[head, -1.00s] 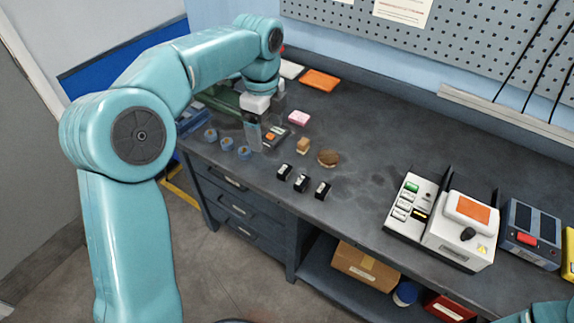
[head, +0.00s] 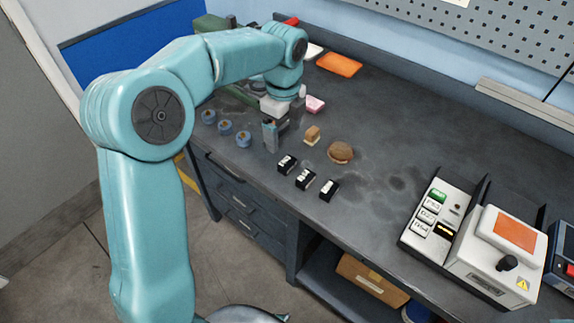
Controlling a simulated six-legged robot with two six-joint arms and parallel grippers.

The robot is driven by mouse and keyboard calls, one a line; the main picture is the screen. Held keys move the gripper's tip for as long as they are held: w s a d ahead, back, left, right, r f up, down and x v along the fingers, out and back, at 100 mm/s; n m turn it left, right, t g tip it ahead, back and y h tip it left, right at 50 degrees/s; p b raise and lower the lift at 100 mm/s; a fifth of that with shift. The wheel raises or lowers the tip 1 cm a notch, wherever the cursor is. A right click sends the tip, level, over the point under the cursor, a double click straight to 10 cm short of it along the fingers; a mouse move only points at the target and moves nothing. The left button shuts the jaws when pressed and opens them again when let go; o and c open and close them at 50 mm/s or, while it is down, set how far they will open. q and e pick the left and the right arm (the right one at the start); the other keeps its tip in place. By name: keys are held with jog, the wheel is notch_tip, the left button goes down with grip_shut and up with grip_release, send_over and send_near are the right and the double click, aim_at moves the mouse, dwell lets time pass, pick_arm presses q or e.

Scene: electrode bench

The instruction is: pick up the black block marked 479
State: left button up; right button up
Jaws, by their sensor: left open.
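Three small black blocks with white labels stand in a row near the bench's front edge: a left one (head: 286,164), a middle one (head: 305,179) and a right one (head: 329,190). The label marks are too small to read, so I cannot tell which is 479. My left gripper (head: 283,140) is open and points down above the bench, just behind and left of the left block. No block is between its fingers. My right gripper does not show.
A tan block (head: 312,135) and a round brown object (head: 340,152) lie behind the blocks. Several blue round pieces (head: 226,127) stand at the left. A white device with an orange panel (head: 515,234) stands at the right. The bench (head: 395,150) is clear between.

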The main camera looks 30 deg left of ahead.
pick_arm(q)
send_over(288, 162)
notch_tip(288, 162, down, 5)
jog(key=shift+s+f, duration=0.1)
jog(key=shift+s+a+f, duration=0.2)
jog(key=shift+s+f, duration=0.15)
jog(key=shift+f, duration=0.05)
jog(key=f, duration=0.2)
jog(key=w+f, duration=0.1)
jog(key=f, duration=0.1)
jog(key=shift+d+f, duration=0.1)
jog(key=shift+d, duration=0.1)
jog(key=shift+s+f, duration=0.1)
jog(key=shift+f, duration=0.2)
jog(key=shift+s+a, duration=0.1)
jog(key=c, duration=1.4)
jog(key=shift+o, duration=0.2)
jog(key=shift+r, duration=0.1)
